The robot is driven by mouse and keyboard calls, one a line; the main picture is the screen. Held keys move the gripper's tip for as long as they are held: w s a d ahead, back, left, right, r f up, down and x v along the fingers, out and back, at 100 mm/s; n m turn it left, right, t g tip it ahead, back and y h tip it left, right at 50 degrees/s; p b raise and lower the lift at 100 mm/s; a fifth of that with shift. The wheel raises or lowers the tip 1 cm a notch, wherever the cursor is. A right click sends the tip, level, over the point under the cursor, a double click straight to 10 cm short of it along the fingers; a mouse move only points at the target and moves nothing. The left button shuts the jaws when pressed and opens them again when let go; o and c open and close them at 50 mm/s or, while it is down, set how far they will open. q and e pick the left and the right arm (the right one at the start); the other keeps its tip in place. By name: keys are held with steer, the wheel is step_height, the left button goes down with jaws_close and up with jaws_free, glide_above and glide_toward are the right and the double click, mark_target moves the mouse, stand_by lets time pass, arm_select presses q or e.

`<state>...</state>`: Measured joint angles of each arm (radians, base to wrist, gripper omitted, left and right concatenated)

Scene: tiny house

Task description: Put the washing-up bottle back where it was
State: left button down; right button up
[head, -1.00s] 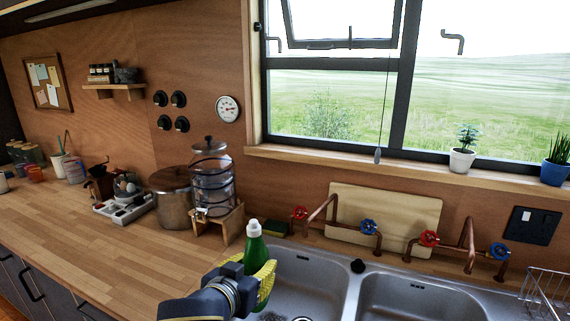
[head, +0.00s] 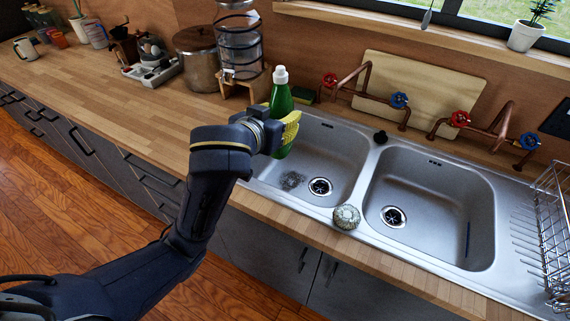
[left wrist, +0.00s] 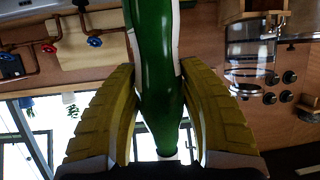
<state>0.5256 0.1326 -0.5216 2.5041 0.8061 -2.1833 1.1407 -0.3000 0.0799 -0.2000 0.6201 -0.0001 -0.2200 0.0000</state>
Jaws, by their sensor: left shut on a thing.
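The green washing-up bottle (head: 281,100) with a white cap is upright in my left gripper (head: 287,130), above the left rim of the left sink bowl. In the left wrist view the bottle (left wrist: 157,60) runs between the two yellow finger pads of the left gripper (left wrist: 160,115), which are shut on it. The bottle's lower part is partly hidden behind the gripper in the head view. I cannot tell whether its base touches anything. My right gripper is not in view.
A double sink (head: 430,205) has a round scrubber (head: 346,217) on its front rim. A glass dispenser (head: 238,45) on a wooden stand and a steel pot (head: 197,60) stand behind left. The wooden counter (head: 120,95) has clear room at left.

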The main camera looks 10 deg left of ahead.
mark_target(281, 103)
arm_select(q)
steer(key=shift+w+r, duration=0.1)
steer(key=shift+r, duration=0.35)
steer(key=shift+w+r, duration=0.25)
steer(key=shift+r, duration=0.3)
steer(key=shift+w+r, duration=0.2)
steer(key=shift+r, duration=0.35)
steer(key=w+a+r+n+g+y, duration=0.1)
steer(key=w+a+r+n+y, duration=0.45)
steer(key=a, duration=0.55)
steer(key=w+a+r+n+g+y, duration=0.1)
steer(key=w+a+r+n+y, duration=0.1)
steer(key=w+a+n+y, duration=0.65)
steer(key=s+a+f+n+g+y, duration=0.1)
steer(key=a+f+n+g, duration=0.15)
steer(key=a, duration=0.35)
steer(key=a+f+n+g+y, duration=0.1)
steer(key=a+g+y, duration=0.1)
steer(key=a+g, duration=0.3)
step_height(281, 103, down, 19)
steer(key=a+t, duration=0.1)
steer(key=shift+a, duration=0.25)
steer(key=shift+f+m+t, duration=0.15)
steer(key=shift+m+t, duration=0.1)
